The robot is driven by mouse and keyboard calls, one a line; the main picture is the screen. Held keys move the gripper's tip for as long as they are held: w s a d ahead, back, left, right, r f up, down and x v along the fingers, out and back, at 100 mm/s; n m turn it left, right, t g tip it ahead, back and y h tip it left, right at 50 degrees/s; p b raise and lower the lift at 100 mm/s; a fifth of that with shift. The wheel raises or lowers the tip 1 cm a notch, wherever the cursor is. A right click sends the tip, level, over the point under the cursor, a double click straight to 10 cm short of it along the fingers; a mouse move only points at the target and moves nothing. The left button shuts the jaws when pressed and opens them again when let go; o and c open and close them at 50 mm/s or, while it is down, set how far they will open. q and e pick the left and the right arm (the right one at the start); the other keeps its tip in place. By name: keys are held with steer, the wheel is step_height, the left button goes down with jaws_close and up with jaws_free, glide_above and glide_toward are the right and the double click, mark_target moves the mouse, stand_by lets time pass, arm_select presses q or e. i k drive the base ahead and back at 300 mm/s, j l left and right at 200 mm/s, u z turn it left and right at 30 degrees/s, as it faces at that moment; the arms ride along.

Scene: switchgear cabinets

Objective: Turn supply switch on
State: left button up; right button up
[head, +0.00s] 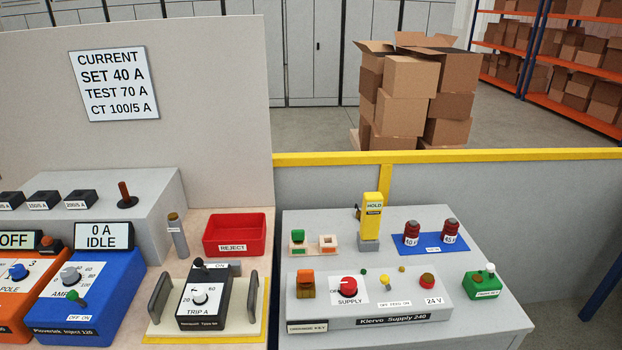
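The grey supply unit (383,310), labelled Klervo Supply 240, sits on the grey bench at the lower right. Its red SUPPLY knob (349,286) stands on a white plate near the left of its top. I cannot make out clearly which way the knob points. An orange switch (306,284) is left of the knob, and a red button (427,280) sits to the right above a 24 V label. A small yellow part (385,280) is above a label that appears to read OFF FEED ON. Neither of my grippers is in view.
A yellow HOLD post (373,205) stands behind the unit, with red cylinders (411,233) on a blue mat. A green box (483,284) is to the right. The trip unit (204,300) and red reject tray (234,235) are left. A yellow-topped barrier (450,155) runs behind.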

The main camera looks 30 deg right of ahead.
mark_target(348, 289)
steer(key=z, duration=1.4)
